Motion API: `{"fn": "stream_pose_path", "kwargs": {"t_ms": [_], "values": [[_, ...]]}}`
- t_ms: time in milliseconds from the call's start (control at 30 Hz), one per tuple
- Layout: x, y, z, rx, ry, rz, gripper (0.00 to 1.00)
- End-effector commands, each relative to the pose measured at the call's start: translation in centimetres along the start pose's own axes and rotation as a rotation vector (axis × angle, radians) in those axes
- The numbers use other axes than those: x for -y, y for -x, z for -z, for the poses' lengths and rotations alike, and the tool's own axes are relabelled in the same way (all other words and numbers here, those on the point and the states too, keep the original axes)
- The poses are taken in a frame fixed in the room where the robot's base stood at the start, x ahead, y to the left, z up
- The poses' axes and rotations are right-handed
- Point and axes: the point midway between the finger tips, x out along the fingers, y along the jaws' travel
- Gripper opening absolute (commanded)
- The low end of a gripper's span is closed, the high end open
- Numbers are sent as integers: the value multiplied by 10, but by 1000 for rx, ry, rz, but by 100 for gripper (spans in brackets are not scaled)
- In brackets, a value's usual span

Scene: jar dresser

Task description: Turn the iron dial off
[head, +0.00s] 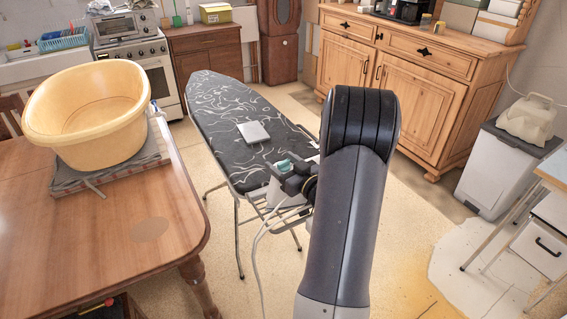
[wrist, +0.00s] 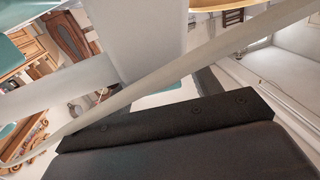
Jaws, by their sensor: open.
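The iron, white with a teal part (head: 284,163), is at the right edge of the ironing board (head: 205,110) in the head view, largely hidden behind my gripper (head: 291,178). My gripper is open right at the iron; whether it touches it cannot be told. In the wrist view, white and teal surfaces (wrist: 150,42) fill much of the near view, and a pale cord (wrist: 170,75) crosses in front. I cannot make out the dial or its setting in either view.
A white folded cloth (head: 253,132) lies on the board. A pale cord (head: 256,245) hangs down beside it. A wooden table (head: 150,230) with a yellow tub (head: 88,110) stands at left, a wooden dresser (head: 415,85) behind at right.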

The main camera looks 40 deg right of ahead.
Motion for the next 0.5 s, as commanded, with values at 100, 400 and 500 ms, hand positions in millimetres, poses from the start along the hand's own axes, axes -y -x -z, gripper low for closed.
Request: {"fn": "stream_pose_path", "kwargs": {"t_ms": [100,400,500], "values": [[0,0,0,0,0,0,60],[0,0,0,-1,0,0,35],[0,0,0,-1,0,0,27]]}}
